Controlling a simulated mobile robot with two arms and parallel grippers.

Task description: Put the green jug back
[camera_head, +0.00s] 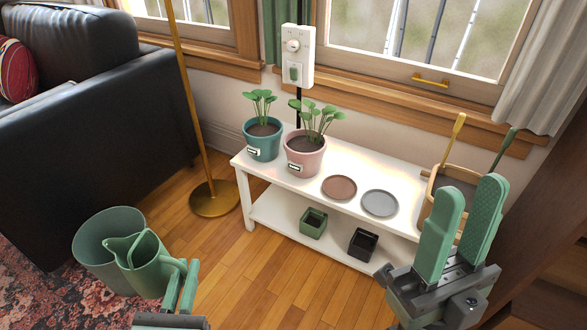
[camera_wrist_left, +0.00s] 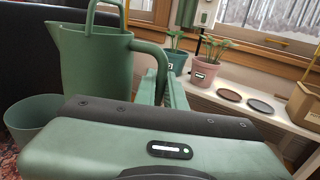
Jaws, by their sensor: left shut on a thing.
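The green jug (camera_head: 148,268) is upright at the lower left of the head view, overlapping the green bin. It also shows in the left wrist view (camera_wrist_left: 92,70), with its spout to the left and its handle to the right. My left gripper (camera_head: 183,280) is shut on the jug's handle; its fingers show in the left wrist view (camera_wrist_left: 160,88) at the handle. The jug's base is hidden in the wrist view. My right gripper (camera_head: 466,195) is open and empty, in front of the right end of the white bench.
The white bench (camera_head: 317,183) holds a teal potted plant (camera_head: 262,140), a pink potted plant (camera_head: 305,158), two saucers and a tool caddy. Small green and black pots stand on its lower shelf. A green bin (camera_head: 92,240), black sofa (camera_head: 90,110) and brass lamp base (camera_head: 214,198) are left.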

